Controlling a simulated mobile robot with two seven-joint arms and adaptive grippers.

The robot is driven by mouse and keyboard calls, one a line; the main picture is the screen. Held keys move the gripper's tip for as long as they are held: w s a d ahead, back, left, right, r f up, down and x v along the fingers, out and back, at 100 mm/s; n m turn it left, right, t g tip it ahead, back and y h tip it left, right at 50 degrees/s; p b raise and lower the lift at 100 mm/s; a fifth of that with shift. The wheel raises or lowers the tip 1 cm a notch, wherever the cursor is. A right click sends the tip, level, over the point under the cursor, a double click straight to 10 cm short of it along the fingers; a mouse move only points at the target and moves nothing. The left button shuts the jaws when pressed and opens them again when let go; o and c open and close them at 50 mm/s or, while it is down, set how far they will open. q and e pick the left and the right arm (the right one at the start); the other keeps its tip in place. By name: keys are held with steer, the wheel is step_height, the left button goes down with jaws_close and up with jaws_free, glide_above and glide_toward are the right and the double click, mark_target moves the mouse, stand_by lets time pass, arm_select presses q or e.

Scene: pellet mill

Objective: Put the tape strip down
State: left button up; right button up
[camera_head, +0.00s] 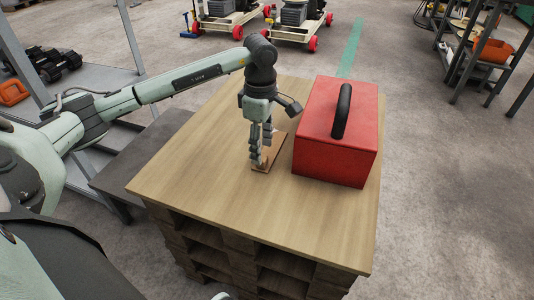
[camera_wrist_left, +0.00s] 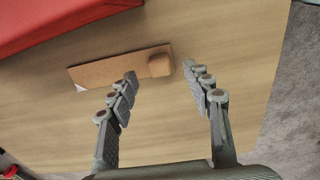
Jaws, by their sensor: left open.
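The tape strip (camera_head: 274,150) is a flat brown piece lying on the light wooden tabletop, left of the red box. In the left wrist view the brown strip (camera_wrist_left: 105,71) has a raised rounded block at one end and a small white patch at the other. My left gripper (camera_head: 262,158) points down over the strip and partly hides it in the head view. In the wrist view its fingers (camera_wrist_left: 160,74) are spread apart, with the block end just beyond the gap between the tips. Nothing is held between them. My right gripper does not show.
A red toolbox (camera_head: 315,152) with a black handle stands on the tabletop (camera_head: 210,190), close to the right of the strip. The top rests on stacked pallets. The left and front parts of the tabletop are clear. A shelf (camera_head: 480,60) with an orange case stands at the far right.

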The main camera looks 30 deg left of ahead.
arm_select(q)
step_height(320, 180, down, 3)
steer(key=shift+a+f, duration=0.15)
steer(key=c, duration=1.1)
